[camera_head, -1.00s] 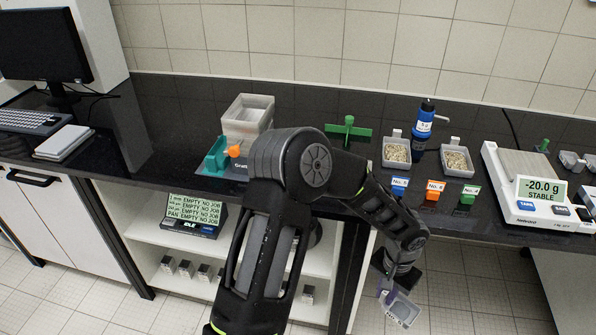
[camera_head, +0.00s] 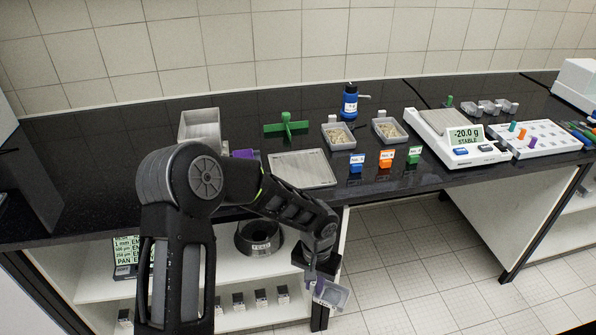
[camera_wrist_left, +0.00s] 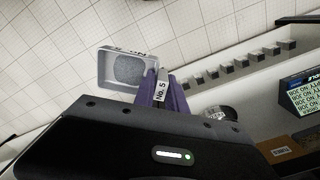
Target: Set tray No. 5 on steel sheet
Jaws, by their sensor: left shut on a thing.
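My left gripper (camera_head: 314,275) is shut on tray No. 5 (camera_head: 331,294) and holds it in front of the bench, below the level of the top. The steel sheet (camera_head: 303,168), a flat grey plate, lies on the black bench top, above and slightly left of the gripper in the head view. No object shows on it. My right gripper is not in view.
Two trays with grainy samples (camera_head: 340,145) stand behind blue, orange and green label blocks (camera_head: 386,160). A green cross-shaped piece (camera_head: 286,127) is behind the sheet. A balance (camera_head: 460,135) reads -20.0 g at right. A shelf (camera_head: 240,290) with a black pan is below.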

